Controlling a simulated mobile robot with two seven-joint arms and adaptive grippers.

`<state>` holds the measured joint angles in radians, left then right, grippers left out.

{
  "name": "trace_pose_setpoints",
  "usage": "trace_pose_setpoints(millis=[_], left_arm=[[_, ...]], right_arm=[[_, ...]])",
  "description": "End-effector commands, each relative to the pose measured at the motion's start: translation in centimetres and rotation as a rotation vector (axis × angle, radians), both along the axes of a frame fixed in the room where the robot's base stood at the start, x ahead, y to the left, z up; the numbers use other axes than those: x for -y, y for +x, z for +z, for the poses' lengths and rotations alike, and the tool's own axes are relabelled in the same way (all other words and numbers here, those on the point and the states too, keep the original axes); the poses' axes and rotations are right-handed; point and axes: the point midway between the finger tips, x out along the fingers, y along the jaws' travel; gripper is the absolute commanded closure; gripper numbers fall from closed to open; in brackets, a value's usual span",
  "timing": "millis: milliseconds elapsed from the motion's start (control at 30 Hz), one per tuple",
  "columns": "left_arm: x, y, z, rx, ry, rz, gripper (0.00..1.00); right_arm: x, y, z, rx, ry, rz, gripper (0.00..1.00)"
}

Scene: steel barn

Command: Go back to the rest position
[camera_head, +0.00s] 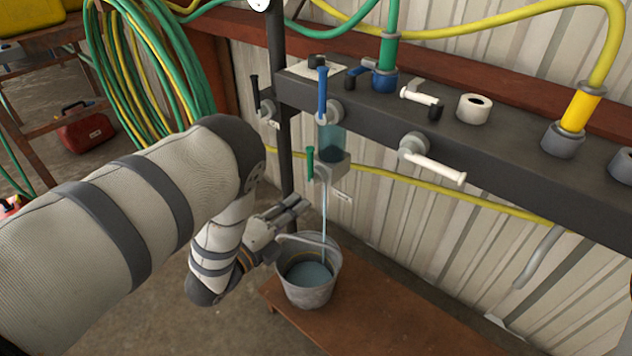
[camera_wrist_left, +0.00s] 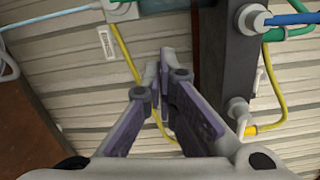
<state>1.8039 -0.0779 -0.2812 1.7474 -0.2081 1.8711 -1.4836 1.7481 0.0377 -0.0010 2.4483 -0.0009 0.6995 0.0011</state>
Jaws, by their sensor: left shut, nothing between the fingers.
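My left gripper (camera_head: 292,206) is shut and empty. It is beside the dark post, just above and left of the grey metal bucket (camera_head: 311,290). In the left wrist view its fingertips (camera_wrist_left: 166,62) meet in front of the ribbed wall, with nothing between them. The bucket stands upright on a wooden bench and holds water. A thin stream of water (camera_head: 324,220) falls into it from the spout under the tap with the green lever (camera_head: 310,162). A blue lever (camera_head: 322,95) stands upright above that. My right gripper is not in view.
A dark steel rail (camera_head: 480,150) with several valves and a white-handled tap (camera_head: 437,167) runs along the ribbed wall. Coiled green and yellow hoses (camera_head: 145,70) hang at the upper left. The wooden bench (camera_head: 390,320) is bare right of the bucket.

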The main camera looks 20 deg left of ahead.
Motion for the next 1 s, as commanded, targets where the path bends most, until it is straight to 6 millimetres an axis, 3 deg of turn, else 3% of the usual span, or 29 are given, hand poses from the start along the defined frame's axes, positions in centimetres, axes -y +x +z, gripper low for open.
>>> trace_pose_setpoints(millis=[167, 267, 367, 400, 467, 500, 600, 733, 833, 1000], left_arm=[[-0.4, -0.6, -0.9, -0.057, -0.031, 0.022, 1.0], [-2.0, -3.8, -5.1, -0.335, -0.202, 0.15, 1.0], [-3.5, -11.1, -10.8, -0.733, -0.479, 0.416, 1.0], [-3.7, -14.7, -12.5, -0.876, -0.586, 0.543, 1.0], [-3.7, -20.5, -14.2, -1.062, -0.732, 0.745, 1.0], [-3.5, -24.3, -14.7, -1.167, -0.814, 0.887, 1.0], [-2.5, -33.0, -14.5, -1.36, -0.964, 1.229, 1.0], [-1.3, -40.4, -12.8, -1.478, -1.045, 1.561, 1.0], [-0.8, -43.0, -11.8, -1.508, -1.063, 1.688, 1.0], [-0.7, -43.6, -11.7, -1.514, -1.065, 1.721, 1.0]], right_arm=[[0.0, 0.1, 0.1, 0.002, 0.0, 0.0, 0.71], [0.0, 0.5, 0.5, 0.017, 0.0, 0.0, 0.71], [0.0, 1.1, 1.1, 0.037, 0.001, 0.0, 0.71], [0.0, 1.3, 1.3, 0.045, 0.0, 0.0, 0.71], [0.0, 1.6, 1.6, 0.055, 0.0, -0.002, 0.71], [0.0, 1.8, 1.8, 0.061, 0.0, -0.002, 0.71], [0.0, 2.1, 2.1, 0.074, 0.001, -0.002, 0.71], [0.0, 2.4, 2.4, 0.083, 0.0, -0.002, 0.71], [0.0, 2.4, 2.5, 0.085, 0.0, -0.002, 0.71], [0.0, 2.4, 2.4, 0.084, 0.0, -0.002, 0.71]])
